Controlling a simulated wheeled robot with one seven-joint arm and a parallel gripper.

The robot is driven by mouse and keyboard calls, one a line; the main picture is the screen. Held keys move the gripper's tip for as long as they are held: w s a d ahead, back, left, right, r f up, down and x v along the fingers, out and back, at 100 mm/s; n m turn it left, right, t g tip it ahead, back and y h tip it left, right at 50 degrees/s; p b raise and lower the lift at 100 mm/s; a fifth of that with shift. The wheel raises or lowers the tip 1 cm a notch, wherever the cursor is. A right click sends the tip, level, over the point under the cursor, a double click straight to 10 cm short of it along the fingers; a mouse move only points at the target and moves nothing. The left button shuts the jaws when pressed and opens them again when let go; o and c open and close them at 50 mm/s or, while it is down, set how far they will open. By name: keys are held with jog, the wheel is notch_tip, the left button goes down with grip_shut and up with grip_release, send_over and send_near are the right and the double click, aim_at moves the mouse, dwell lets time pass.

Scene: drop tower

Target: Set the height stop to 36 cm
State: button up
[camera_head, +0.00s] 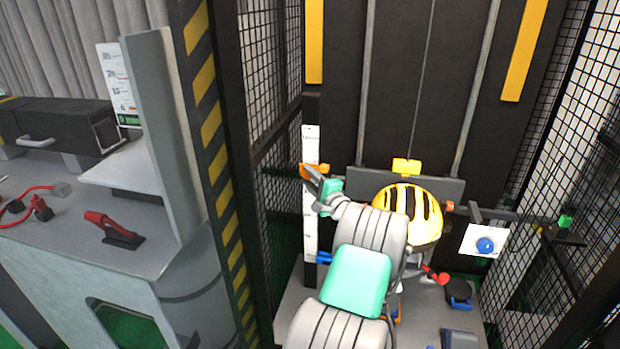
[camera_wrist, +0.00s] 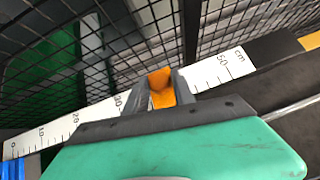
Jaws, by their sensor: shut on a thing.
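The orange height stop (camera_head: 312,170) sits on the upright white scale (camera_head: 310,210) left of the tower. My gripper (camera_head: 318,178) is shut on it. In the wrist view the orange stop (camera_wrist: 161,88) is between my two dark fingers (camera_wrist: 160,92). The white scale (camera_wrist: 225,70) there runs from 0 at the left, past 10, 20 and 30, to 50 cm at the right. The stop lies between the 30 and 50 marks. My fingers hide the marks at the stop, so its exact reading cannot be told.
A yellow-and-black striped helmet (camera_head: 420,225) is close right of my arm. A white panel with a blue button (camera_head: 485,245) stands farther right. Black mesh (camera_head: 275,195) closes off the left side. A blue piece (camera_head: 324,258) is low by the scale. A bench (camera_head: 60,245) stands outside.

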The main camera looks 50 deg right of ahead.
grip_shut()
dwell(0.7)
jog(key=shift+f+b, duration=0.45)
jog(key=shift+b, duration=0.45)
jog(key=shift+r, duration=0.2)
jog(key=o, duration=0.9)
grip_release()
jog(key=shift+c, duration=0.2)
